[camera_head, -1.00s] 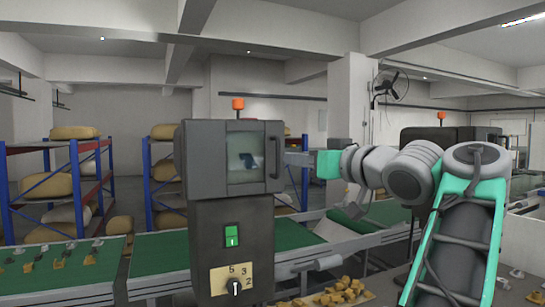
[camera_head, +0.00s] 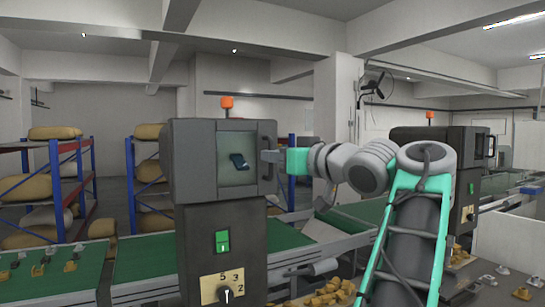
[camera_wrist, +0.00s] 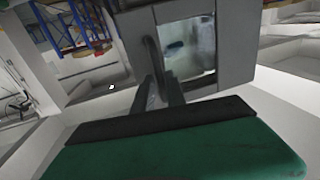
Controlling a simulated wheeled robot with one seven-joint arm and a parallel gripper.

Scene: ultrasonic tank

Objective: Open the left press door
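The left press (camera_head: 195,160) is a dark grey box on a column. Its door (camera_head: 237,187) has a square window and looks closed. A vertical handle (camera_head: 270,172) runs along the door's right edge; the wrist view also shows the handle (camera_wrist: 152,55). My gripper (camera_head: 272,156) is at the handle from the right, at about mid-height. In the wrist view my gripper's fingers (camera_wrist: 160,84) stand apart, with the handle's lower part between or just before them. Contact cannot be made out.
A green conveyor (camera_head: 150,247) runs behind the press column. A control panel with a green switch (camera_head: 222,240) and a dial (camera_head: 226,293) is below the door. A second press (camera_head: 425,150) stands at the right. Racks with sacks (camera_head: 50,190) are behind.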

